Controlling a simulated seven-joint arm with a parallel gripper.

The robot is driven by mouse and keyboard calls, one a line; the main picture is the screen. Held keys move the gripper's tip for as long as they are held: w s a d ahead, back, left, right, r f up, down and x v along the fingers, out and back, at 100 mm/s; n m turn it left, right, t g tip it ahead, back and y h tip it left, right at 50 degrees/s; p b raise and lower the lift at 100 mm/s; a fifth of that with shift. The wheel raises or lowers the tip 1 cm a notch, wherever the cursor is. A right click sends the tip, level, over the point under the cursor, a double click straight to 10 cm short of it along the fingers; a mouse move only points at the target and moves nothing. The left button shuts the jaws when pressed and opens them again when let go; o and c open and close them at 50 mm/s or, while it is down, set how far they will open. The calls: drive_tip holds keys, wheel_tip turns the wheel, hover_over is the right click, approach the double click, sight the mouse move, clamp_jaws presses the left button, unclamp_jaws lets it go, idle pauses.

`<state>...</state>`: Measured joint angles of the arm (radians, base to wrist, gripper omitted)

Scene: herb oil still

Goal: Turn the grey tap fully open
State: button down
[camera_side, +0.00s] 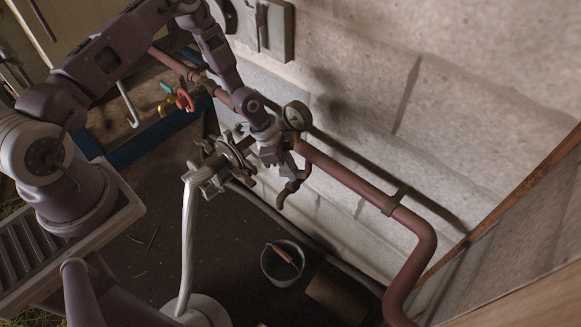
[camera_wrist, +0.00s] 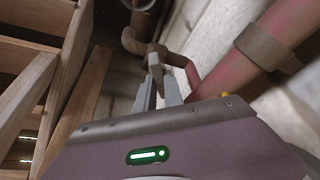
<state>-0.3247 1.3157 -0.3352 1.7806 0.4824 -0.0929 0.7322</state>
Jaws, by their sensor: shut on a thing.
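The grey tap (camera_wrist: 155,58) is in the wrist view, its handle between my two fingertips. My gripper (camera_wrist: 158,88) is shut on this handle.
A thick red pipe (camera_side: 350,181) runs along the block wall. A round gauge (camera_side: 296,116) stands close to my wrist. A grey valve assembly (camera_side: 213,168) with a pale hose (camera_side: 187,240) is at left. A bucket (camera_side: 268,265) stands on the dark floor below.

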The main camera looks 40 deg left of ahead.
drive_tip(key=n+y, duration=0.1)
drive_tip(key=n, duration=0.1)
drive_tip(key=n+t, duration=0.1)
drive_tip(key=n, duration=0.2)
drive_tip(key=shift+s+d+n+y, duration=0.1)
drive_tip(key=shift+d+n+y, duration=0.05)
drive_tip(key=shift+n+y, duration=0.2)
drive_tip(key=n+y, duration=0.1)
drive_tip(key=n, duration=0.1)
drive_tip(key=n+t+y, duration=0.1)
drive_tip(key=n, duration=0.2)
drive_tip(key=shift+d, duration=0.1)
drive_tip(key=shift+n, duration=0.45)
drive_tip(key=c, duration=1.5)
unclamp_jaws()
drive_tip(key=shift+o, duration=0.2)
drive_tip(key=v, duration=0.7)
drive_tip(key=shift+d+r, duration=0.1)
